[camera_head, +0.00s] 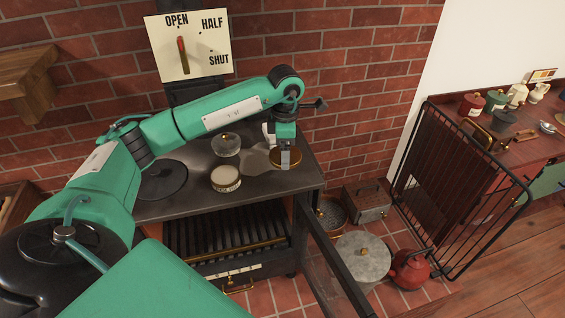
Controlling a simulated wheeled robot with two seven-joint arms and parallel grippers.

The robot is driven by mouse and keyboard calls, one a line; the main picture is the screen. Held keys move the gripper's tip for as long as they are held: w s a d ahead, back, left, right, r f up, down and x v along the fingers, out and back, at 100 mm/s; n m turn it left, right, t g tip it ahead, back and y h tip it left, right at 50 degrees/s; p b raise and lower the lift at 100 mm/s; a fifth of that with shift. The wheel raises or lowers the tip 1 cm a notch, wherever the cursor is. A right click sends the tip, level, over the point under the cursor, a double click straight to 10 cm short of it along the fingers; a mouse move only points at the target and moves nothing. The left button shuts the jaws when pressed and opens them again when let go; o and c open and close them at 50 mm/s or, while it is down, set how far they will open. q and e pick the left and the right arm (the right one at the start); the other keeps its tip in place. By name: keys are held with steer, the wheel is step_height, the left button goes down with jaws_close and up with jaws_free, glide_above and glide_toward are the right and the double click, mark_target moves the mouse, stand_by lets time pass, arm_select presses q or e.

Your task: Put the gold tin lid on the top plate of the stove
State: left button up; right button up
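The stove (262,185) has a dark top plate with a round black burner disc (162,180) at its left. A round gold lid (297,158) lies at the right rear of the top, or just above it; I cannot tell which. My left gripper (285,166) points down over the gold lid, and its fingers cover the lid's middle. Whether they grip a knob there is hidden. A cream tin (226,180) with a label stands near the front of the top. A clear glass-like lidded dish (226,145) stands behind it. My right gripper is not in view.
A sign (205,45) reading OPEN, HALF, SHUT with a lever hangs behind the stove. A large grey lidded pot (362,262), a red kettle (410,270) and a metal box (367,204) stand on the floor at right. A black rail guard (450,190) fronts the counter.

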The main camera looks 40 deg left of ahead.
arm_select(q)
step_height(320, 180, down, 5)
steer(key=shift+r+b, duration=0.15)
steer(key=shift+b, duration=0.7)
steer(key=shift+a, duration=0.2)
steer(key=shift+d, duration=0.1)
steer(key=shift+d, duration=0.1)
steer(key=o, duration=0.9)
